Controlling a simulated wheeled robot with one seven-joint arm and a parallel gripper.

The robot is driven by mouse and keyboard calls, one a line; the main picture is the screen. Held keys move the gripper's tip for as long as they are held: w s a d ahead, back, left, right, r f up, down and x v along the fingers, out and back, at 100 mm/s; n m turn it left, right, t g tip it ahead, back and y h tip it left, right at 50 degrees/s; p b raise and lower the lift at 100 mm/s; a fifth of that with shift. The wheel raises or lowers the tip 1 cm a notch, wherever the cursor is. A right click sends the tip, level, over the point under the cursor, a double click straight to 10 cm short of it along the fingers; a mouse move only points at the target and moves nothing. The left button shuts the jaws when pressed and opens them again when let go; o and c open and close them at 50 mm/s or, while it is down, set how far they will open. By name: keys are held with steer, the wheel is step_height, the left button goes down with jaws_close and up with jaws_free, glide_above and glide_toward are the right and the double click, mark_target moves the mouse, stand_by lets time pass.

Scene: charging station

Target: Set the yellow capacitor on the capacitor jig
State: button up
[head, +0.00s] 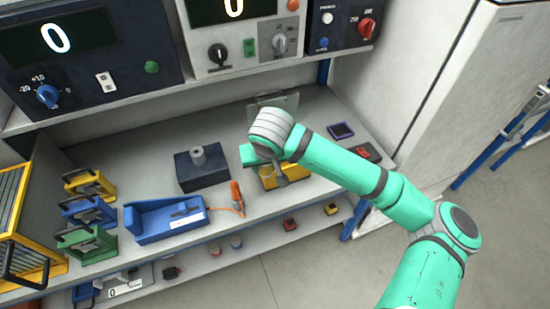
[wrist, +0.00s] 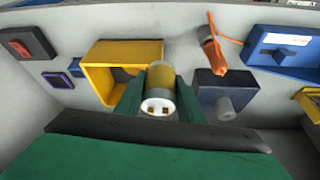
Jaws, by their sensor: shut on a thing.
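The yellow capacitor (wrist: 160,78) is a short cylinder with a yellow band and a pale end face with two terminals. My gripper (wrist: 160,98) is shut on it, with one green finger on each side. In the head view my arm hides the capacitor and most of my gripper. A yellow open-sided box (wrist: 110,72) lies behind the capacitor in the wrist view; it is partly covered by my arm in the head view (head: 284,178). A dark blue block with a grey post (head: 193,169) stands left of my gripper. No label shows which fixture is the capacitor jig.
An orange-handled tool (head: 236,195) with a cord and a blue cradle (head: 165,219) stand on the bench (head: 125,170). Coloured frames (head: 85,211) stand at the left. A red-switch box (head: 367,153) and a purple-edged box (head: 341,131) lie right. Instrument panels overhang the back.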

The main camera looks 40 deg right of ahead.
steer(key=w+d+f, duration=0.2)
steer(key=d+f, duration=0.1)
steer(key=w+d+f, duration=0.2)
steer(key=d+f, duration=0.1)
steer(key=d, duration=0.1)
steer(key=w+d+f, duration=0.3)
steer(key=shift+d+f, duration=0.1)
steer(key=shift+d, duration=0.2)
steer(key=shift+w+d+f, duration=0.1)
steer(key=shift+f, duration=1.6)
steer(key=shift+f, duration=0.15)
steer(key=o, duration=1.2)
steer(key=shift+r, duration=0.55)
steer(key=v, duration=1.1)
steer(key=shift+s, duration=0.25)
